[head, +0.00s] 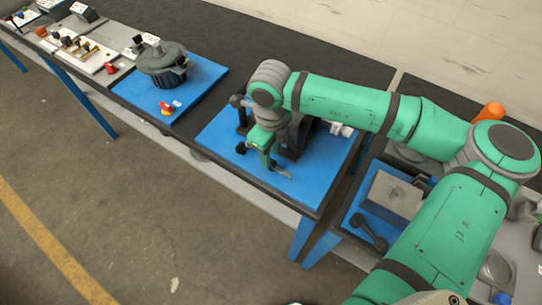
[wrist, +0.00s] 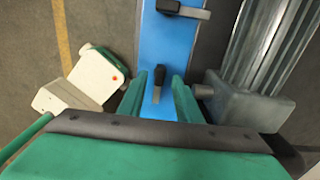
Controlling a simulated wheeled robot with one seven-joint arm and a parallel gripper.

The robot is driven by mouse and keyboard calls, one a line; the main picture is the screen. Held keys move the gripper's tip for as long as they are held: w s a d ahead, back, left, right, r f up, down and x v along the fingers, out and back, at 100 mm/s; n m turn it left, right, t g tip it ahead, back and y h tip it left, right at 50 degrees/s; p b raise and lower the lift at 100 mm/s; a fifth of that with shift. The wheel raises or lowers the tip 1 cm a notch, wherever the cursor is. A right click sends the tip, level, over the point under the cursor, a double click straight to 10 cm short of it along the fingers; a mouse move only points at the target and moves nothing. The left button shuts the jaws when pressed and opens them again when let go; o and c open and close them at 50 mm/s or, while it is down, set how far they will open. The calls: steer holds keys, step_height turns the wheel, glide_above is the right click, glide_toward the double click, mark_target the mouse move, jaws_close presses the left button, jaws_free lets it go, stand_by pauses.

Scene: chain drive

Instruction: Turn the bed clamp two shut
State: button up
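My gripper (head: 270,160) points down over the blue mat (head: 218,138) in the head view. In the wrist view its two green fingers (wrist: 158,88) stand apart. A small clamp with a black handle (wrist: 159,75) and a grey strip shows in the gap between them. I cannot tell whether the fingertips touch it. A second clamp (wrist: 181,9) with a black handle and a grey plate lies farther up the blue strip. In the head view a black knob (head: 241,148) shows left of my gripper. No label shows which clamp is number two. My arm and gripper hide part of the mat.
A grey ribbed metal body (wrist: 265,45) and a grey block (wrist: 240,100) stand close to the right finger in the wrist view. The floor in front is clear.

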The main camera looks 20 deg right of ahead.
steer(key=shift+f, duration=1.05)
jaws_close()
